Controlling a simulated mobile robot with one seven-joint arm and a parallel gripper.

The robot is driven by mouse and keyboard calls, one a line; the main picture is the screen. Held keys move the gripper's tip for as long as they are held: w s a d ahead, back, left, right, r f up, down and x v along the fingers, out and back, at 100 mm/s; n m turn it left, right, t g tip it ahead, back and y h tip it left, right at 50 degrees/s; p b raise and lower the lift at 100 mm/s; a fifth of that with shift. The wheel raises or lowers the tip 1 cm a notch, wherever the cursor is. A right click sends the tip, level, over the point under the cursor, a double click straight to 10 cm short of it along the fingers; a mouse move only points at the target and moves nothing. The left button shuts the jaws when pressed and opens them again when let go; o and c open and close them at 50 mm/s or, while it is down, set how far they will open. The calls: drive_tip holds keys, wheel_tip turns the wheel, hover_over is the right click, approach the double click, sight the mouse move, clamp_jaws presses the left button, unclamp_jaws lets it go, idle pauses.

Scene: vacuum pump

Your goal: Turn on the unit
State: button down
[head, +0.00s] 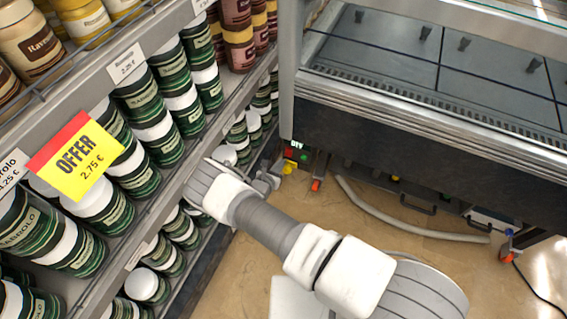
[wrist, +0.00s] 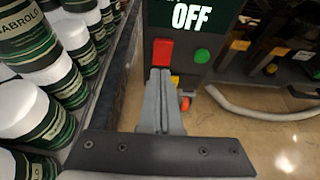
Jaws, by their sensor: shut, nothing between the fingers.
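The unit is a dark panel under the display case, with a lit sign (wrist: 193,17) reading OFF in the wrist view. Below the sign are a red button (wrist: 162,51) on the left and a round green button (wrist: 201,56) on the right. The red button (head: 289,151) and green button (head: 304,157) are small in the head view. My gripper (wrist: 160,72) is shut and empty. Its fingertips overlap the red button's lower edge in the wrist view, left of the green button; I cannot tell whether they touch. My gripper (head: 270,180) also shows in the head view.
A shelf (head: 190,160) of jars stands close on the left of my arm. The display case (head: 430,105) overhangs the panel. A grey hose (head: 400,219) lies on the floor to the right. Open floor (head: 240,265) lies below.

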drive_tip(key=p+v, duration=0.3)
drive_tip(key=v, duration=0.7)
drive_tip(key=shift+s+p, duration=0.15)
drive_tip(key=shift+p, duration=0.15)
drive_tip(key=shift+n, duration=0.3)
